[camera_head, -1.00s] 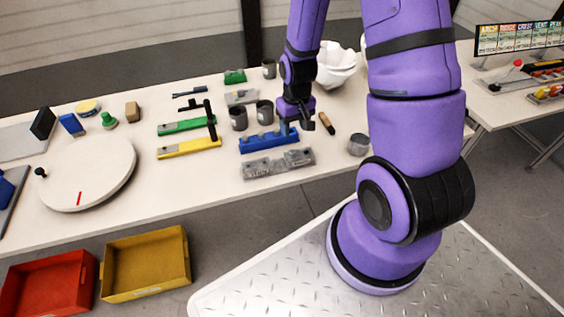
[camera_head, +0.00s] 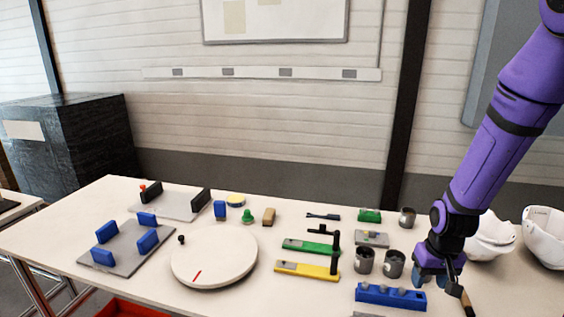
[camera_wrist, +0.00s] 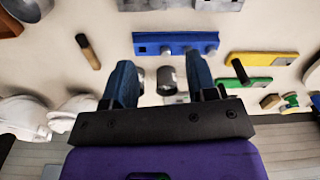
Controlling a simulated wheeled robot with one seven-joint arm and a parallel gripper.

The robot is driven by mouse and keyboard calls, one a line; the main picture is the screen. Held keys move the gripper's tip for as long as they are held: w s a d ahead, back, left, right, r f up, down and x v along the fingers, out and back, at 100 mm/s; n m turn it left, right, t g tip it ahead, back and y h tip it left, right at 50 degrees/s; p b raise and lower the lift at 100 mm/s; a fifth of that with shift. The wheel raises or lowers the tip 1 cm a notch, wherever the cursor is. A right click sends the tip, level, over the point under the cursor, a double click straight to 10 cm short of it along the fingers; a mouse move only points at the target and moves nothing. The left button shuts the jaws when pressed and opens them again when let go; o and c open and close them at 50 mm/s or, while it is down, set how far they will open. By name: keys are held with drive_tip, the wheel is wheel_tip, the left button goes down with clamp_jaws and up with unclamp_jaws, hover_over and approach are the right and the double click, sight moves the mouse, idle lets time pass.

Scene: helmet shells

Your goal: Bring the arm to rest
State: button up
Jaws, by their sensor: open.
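My purple arm comes down from the upper right of the head view. My gripper (camera_head: 438,281) points down over the table (camera_head: 130,207), beside the right end of a blue block with raised knobs (camera_head: 390,296). In the wrist view, my gripper's blue fingers (camera_wrist: 160,80) are spread apart with nothing held between them. A grey cup (camera_wrist: 166,80) shows beyond the gap, and the blue block (camera_wrist: 176,42) lies past the fingertips. A brown-handled tool (camera_head: 467,303) lies just right of my gripper. I cannot tell the exact height above the table.
Two grey cups (camera_head: 365,261) (camera_head: 393,263) stand left of my gripper. White helmet shells (camera_head: 490,238) (camera_head: 545,236) sit behind it to the right. Green (camera_head: 308,247) and yellow (camera_head: 305,270) bars and a round white turntable (camera_head: 214,257) are further left.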

drive_tip(key=s+a+r+t, duration=0.25)
drive_tip(key=s+r, duration=0.25)
drive_tip(key=r, duration=0.8)
drive_tip(key=s+a+r+t, duration=0.1)
drive_tip(key=s+a+r, duration=0.3)
drive_tip(key=r, duration=0.8)
drive_tip(key=s+r+n+t, duration=0.1)
drive_tip(key=s+r, duration=0.4)
drive_tip(key=s, duration=0.3)
drive_tip(key=shift+s+r, duration=0.15)
drive_tip(key=shift+s, duration=0.05)
